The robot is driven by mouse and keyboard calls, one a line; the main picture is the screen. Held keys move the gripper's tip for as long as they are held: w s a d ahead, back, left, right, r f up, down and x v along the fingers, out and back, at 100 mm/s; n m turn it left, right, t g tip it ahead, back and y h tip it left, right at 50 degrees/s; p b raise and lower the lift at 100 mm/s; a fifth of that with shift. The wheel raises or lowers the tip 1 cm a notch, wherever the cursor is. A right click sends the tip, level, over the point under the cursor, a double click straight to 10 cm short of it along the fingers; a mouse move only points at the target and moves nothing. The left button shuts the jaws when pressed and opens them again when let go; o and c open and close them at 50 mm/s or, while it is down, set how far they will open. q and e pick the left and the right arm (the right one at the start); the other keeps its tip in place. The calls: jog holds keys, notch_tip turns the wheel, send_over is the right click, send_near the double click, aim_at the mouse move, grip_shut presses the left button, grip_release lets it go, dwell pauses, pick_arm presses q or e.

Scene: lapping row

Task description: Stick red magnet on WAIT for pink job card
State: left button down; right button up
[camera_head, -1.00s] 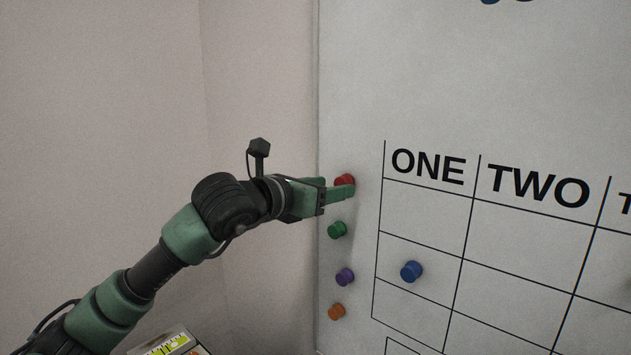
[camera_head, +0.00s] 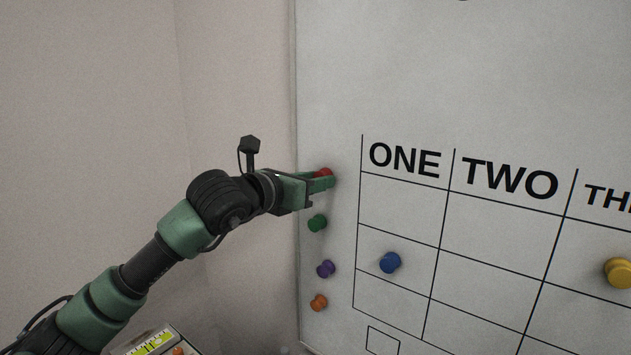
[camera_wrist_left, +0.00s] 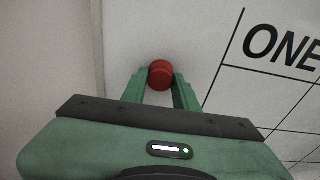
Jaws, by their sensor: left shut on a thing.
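The red magnet (camera_head: 326,172) is at the top of the column of magnets along the whiteboard's left edge. It also shows in the left wrist view (camera_wrist_left: 161,74), between the two green fingertips. My left gripper (camera_head: 322,180) is shut on the red magnet, at the whiteboard (camera_head: 420,70). I cannot tell whether the magnet still touches the board. No WAIT label and no pink job card show in these views. My right gripper is not in view.
Below the red magnet are a green magnet (camera_head: 317,223), a purple magnet (camera_head: 326,268) and an orange magnet (camera_head: 319,302). A blue magnet (camera_head: 390,262) sits under ONE and a yellow magnet (camera_head: 619,273) at the right. A plain wall (camera_head: 90,110) lies left.

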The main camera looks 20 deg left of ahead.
pick_arm(q)
jog(key=shift+s, duration=0.1)
jog(key=shift+f+b+v, duration=0.2)
jog(key=shift+b+v, duration=0.8)
jog(key=shift+v, duration=0.3)
jog(key=shift+s, duration=0.15)
jog(key=b+v, duration=0.1)
jog(key=v, duration=0.1)
jog(key=b+v, duration=0.2)
jog(key=f+b+v, duration=0.1)
jog(key=v, duration=0.1)
jog(key=shift+r, duration=0.1)
jog(key=shift+a, duration=0.1)
dwell(1.8)
